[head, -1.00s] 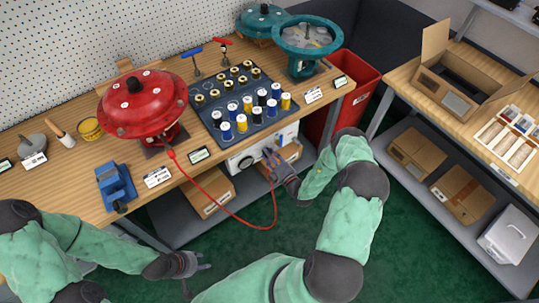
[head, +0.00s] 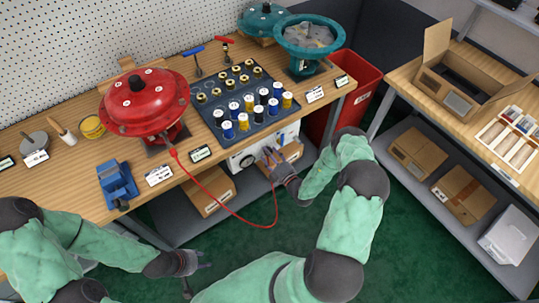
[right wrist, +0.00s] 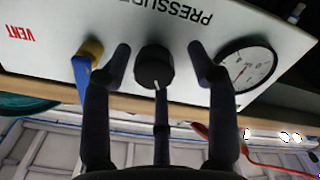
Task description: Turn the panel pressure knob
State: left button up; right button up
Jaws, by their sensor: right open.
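The white pressure panel (head: 244,162) hangs under the front edge of the workbench, and it fills the upper part of the right wrist view (right wrist: 45,12), upside down. Its round black knob (right wrist: 154,68) has a white pointer mark. My right gripper (head: 270,155) is at the panel. In the right wrist view its open fingers (right wrist: 159,50) stand on either side of the knob, with a third finger below it. I cannot tell whether any finger touches it. My left gripper (head: 202,262) is empty, low over the floor, its fingers apart.
A gauge (right wrist: 247,66) is to the knob's right and a yellow-and-blue vent lever (right wrist: 84,68) to its left, close to the fingers. A red hose (head: 215,200) hangs from the red actuator (head: 143,100). Cardboard boxes (head: 207,197) sit on the shelf below.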

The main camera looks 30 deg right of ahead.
jog(key=shift+d, duration=0.1)
jog(key=s, duration=1.2)
jog(key=shift+d, duration=0.4)
jog(key=w+n+b, duration=0.7)
jog(key=w+n, duration=0.4)
jog(key=n, duration=0.6)
jog(key=shift+w+b, duration=0.3)
jog(key=shift+b, duration=0.05)
jog(key=shift+a+r, duration=0.1)
